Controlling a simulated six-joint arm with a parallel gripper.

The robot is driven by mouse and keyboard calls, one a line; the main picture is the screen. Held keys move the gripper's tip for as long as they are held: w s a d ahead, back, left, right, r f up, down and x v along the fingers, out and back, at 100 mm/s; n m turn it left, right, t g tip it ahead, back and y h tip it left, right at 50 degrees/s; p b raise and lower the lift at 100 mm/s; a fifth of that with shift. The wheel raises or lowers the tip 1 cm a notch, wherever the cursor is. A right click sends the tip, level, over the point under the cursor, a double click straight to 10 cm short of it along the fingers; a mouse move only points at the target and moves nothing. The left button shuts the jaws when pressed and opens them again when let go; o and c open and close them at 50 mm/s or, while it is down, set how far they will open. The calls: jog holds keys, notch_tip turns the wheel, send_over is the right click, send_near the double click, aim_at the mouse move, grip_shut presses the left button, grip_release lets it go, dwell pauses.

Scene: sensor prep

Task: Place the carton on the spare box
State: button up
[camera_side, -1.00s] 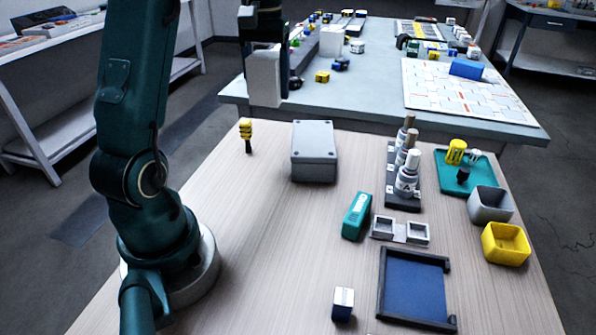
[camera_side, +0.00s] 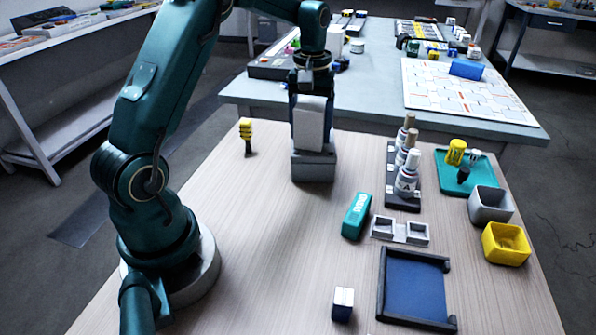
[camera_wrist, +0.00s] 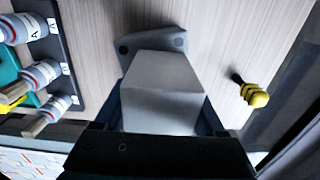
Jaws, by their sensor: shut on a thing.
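The carton (camera_side: 308,124) is a plain white block, held upright in my gripper (camera_side: 310,108). My gripper is shut on it from above. The spare box (camera_side: 314,170) is a grey lidded box on the wooden table, directly below the carton in the side view. Whether the carton touches the lid cannot be told. In the wrist view the carton (camera_wrist: 162,92) fills the middle between the jaws and hides most of the spare box (camera_wrist: 133,42), whose grey corners with screws show past it.
A yellow-handled tool (camera_side: 246,134) stands left of the spare box. A rack of bottles (camera_side: 404,190) stands to the right. A teal case (camera_side: 356,215), a small twin-well holder (camera_side: 401,231) and a blue tray (camera_side: 415,290) lie nearer the front. The table's left-middle is clear.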

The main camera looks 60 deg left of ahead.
jog(key=shift+f, duration=0.15)
jog(key=o, duration=1.4)
